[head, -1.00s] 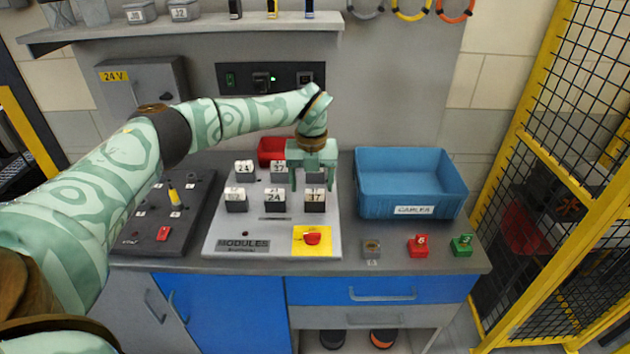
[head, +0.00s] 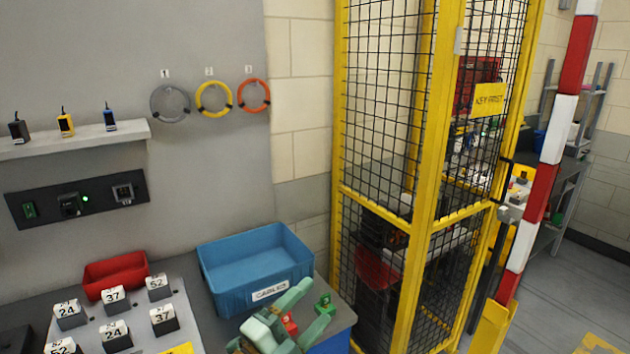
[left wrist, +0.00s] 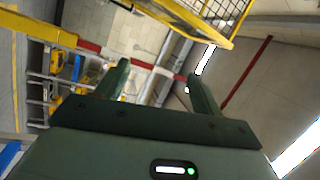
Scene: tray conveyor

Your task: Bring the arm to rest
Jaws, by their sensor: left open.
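My left gripper (head: 306,310) shows at the bottom of the head view, its two pale green fingers apart with nothing between them. It is in front of the blue bin (head: 232,290) labelled CABLES, near the bench's right end. In the left wrist view the open fingers (left wrist: 157,85) point at the room's far wall and ceiling, with nothing between them. The rest of my left arm is below the head view. My right gripper is in neither view.
Numbered modules (head: 116,334) stand on the panel at left, by a red bin (head: 116,274). A yellow-framed mesh cage (head: 428,220) rises right of the bench. A red-and-white barrier pole (head: 545,175) stands farther right.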

